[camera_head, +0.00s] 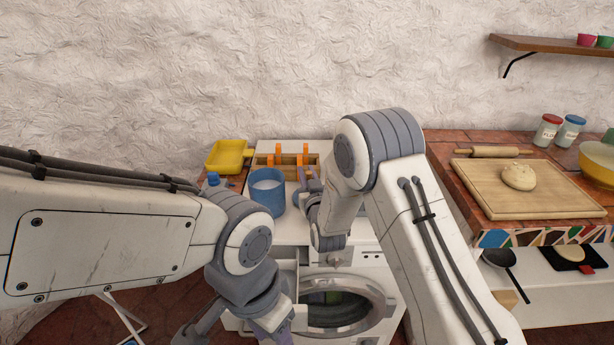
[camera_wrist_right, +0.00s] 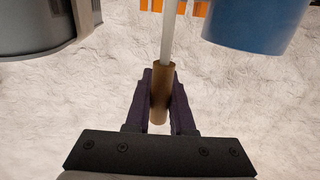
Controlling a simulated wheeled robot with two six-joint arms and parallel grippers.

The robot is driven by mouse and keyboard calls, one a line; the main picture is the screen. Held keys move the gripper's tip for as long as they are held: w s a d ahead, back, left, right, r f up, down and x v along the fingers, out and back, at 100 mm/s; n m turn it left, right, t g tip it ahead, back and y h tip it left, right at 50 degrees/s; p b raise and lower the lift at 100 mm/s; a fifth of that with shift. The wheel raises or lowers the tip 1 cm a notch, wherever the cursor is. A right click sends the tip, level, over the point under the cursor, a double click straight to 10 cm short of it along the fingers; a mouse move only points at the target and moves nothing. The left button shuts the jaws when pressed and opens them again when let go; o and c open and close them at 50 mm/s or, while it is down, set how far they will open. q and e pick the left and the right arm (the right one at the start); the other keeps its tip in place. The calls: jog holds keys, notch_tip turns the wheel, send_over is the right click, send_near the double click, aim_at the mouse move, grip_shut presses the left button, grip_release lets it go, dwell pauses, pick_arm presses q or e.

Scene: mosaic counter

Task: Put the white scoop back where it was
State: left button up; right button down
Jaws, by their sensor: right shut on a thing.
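My right gripper (camera_head: 311,184) is above the white machine top, just right of the blue container (camera_head: 267,193). In the right wrist view, the gripper (camera_wrist_right: 160,105) is shut on a brown cylindrical handle (camera_wrist_right: 159,90) with a pale shaft (camera_wrist_right: 168,40). This appears to be the white scoop's handle; its head is out of that view, and I cannot make the scoop out in the head view. My left gripper (camera_head: 240,333) is low at the bottom edge, partly cut off, so its opening is unclear.
A wooden rack (camera_head: 262,161) with orange parts stands behind the blue container, beside a yellow pan (camera_head: 228,156). The blue container also shows in the wrist view (camera_wrist_right: 255,28). A washing machine (camera_head: 372,262) is below; a board (camera_head: 490,196) with dough lies right.

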jog(key=shift+f, duration=0.75)
jog(key=shift+f, duration=0.2)
jog(key=c, duration=0.8)
grip_release()
